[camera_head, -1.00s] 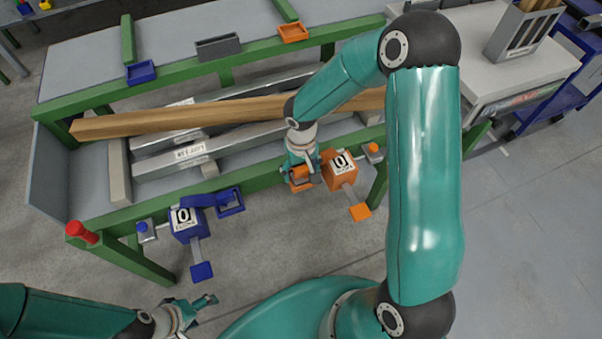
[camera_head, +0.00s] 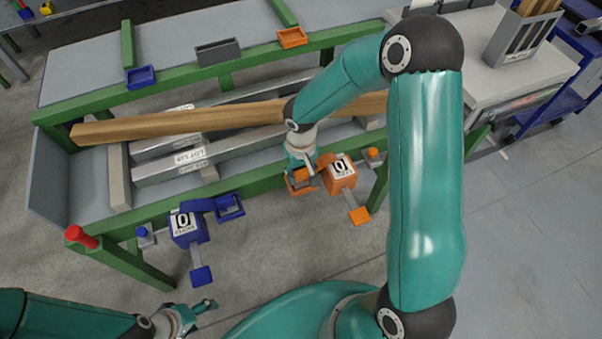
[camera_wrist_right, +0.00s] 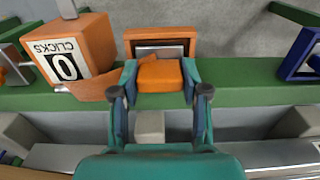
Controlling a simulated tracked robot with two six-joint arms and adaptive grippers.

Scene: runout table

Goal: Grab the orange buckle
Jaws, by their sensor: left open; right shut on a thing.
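The orange buckle is an open orange frame (camera_head: 301,186) with an orange block (camera_wrist_right: 160,76) at its near side, at the front rail of the table. It hangs beside the orange counter box (camera_head: 341,174), joined to it by an orange strap. My right gripper (camera_wrist_right: 159,92) is shut on the buckle's block, one finger at each side; in the head view the gripper (camera_head: 301,168) partly hides the buckle. My left gripper (camera_head: 202,309) is open and empty at the lower left, well away from the buckle.
A blue counter box (camera_head: 187,229) with a blue buckle (camera_head: 230,206) hangs to the left. A wooden beam (camera_head: 180,124) lies across metal bars behind my right gripper. A red knob (camera_head: 82,236) stands at the left corner. Floor in front is free.

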